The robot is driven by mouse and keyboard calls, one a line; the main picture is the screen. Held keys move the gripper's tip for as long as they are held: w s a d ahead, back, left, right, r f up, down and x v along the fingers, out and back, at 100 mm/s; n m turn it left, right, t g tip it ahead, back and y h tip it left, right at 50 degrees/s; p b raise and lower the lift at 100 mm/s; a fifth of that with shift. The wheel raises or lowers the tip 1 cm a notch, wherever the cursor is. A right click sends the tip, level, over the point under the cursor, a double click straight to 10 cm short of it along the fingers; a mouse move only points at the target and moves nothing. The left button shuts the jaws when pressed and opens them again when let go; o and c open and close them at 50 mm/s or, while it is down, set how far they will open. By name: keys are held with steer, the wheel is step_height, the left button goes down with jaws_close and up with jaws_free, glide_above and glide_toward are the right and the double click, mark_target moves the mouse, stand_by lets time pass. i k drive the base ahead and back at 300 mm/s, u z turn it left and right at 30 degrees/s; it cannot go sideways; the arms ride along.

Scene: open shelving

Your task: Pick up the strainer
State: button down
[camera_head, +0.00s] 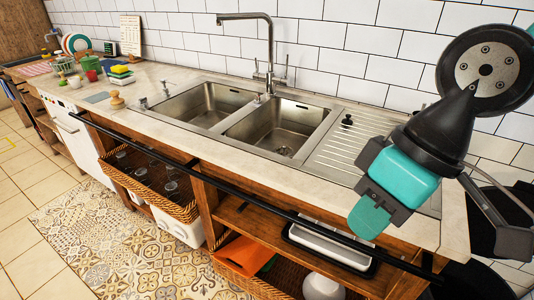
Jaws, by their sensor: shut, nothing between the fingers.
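I cannot tell for certain which thing is the strainer. A small black knobbed piece (347,121) stands on the ribbed steel drainboard at the right of the double sink. A round metal drain fitting (284,151) sits in the floor of the right basin. My gripper (370,217), black with teal pads, hangs at the right over the counter's front edge, pointing down and left. Its fingers are shut with nothing between them. It is apart from the black piece and the sink.
A tall steel faucet (270,45) rises behind the sink. A black rail (225,185) runs along the counter front. Below are a wicker basket (150,185) and a shelf with a white tray (330,247). Dishes, cups and sponges crowd the far left. The tiled wall closes the back.

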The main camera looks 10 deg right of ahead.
mark_target(285, 151)
steer(key=u, duration=1.8)
steer(key=i, duration=2.85)
steer(key=z, duration=3.5)
steer(key=i, duration=0.5)
steer(key=u, duration=0.05)
